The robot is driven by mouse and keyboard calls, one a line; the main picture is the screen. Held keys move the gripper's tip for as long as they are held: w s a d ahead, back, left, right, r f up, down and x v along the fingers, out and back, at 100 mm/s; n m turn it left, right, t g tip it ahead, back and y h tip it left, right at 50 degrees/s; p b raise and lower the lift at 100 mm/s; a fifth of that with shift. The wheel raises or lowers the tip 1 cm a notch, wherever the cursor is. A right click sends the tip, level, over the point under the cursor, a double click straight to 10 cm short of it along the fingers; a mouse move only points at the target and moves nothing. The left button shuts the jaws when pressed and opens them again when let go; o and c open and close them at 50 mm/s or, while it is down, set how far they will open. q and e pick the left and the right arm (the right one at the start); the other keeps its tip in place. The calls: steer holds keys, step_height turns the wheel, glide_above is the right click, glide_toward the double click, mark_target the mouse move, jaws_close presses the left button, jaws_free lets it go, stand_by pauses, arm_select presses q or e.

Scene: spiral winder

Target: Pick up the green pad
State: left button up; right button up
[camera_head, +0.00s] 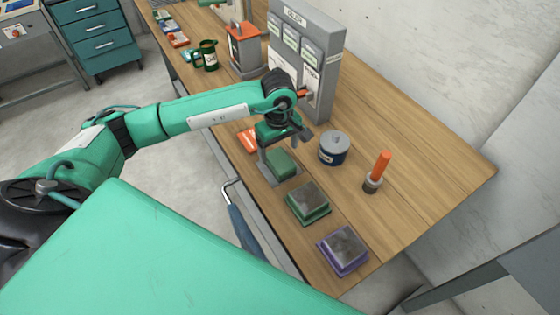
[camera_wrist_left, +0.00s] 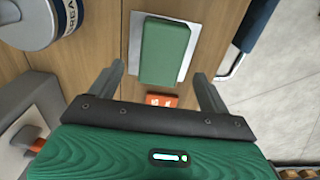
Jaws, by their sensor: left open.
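The green pad (camera_head: 281,164) lies on a pale grey plate (camera_head: 266,172) on the wooden bench. In the left wrist view the pad (camera_wrist_left: 164,52) is a plain green block in the upper middle, on its light plate (camera_wrist_left: 186,74). My left gripper (camera_head: 281,140) is above the bench, close to the pad's far side. In the left wrist view its jaws (camera_wrist_left: 157,72) are open and empty, with one finger to each side and the pad ahead between their lines. I cannot tell the exact height above the pad. My right gripper is not in view.
A lidded blue jar (camera_head: 333,149) and an orange-handled tool (camera_head: 376,172) stand right of the pad. Green-edged (camera_head: 308,202) and purple-edged (camera_head: 343,249) blocks lie nearer. An orange item (camera_head: 247,139) lies beyond the pad. A grey panel box (camera_head: 305,60) stands behind.

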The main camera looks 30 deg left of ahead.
mark_target(280, 159)
arm_select(q)
steer(key=shift+s+d+f+p, duration=0.15)
steer(key=shift+s+f+p, duration=0.05)
steer(key=shift+f+p, duration=0.45)
step_height(280, 159, down, 3)
steer(key=shift+d+f+p, duration=0.1)
steer(key=shift+f+p, duration=0.05)
steer(key=shift+p, duration=0.4)
steer(key=shift+f, duration=0.3)
steer(key=c, duration=1.1)
steer(key=shift+o, duration=0.2)
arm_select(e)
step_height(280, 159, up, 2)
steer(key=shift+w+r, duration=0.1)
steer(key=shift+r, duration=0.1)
arm_select(q)
steer(key=shift+r, duration=0.1)
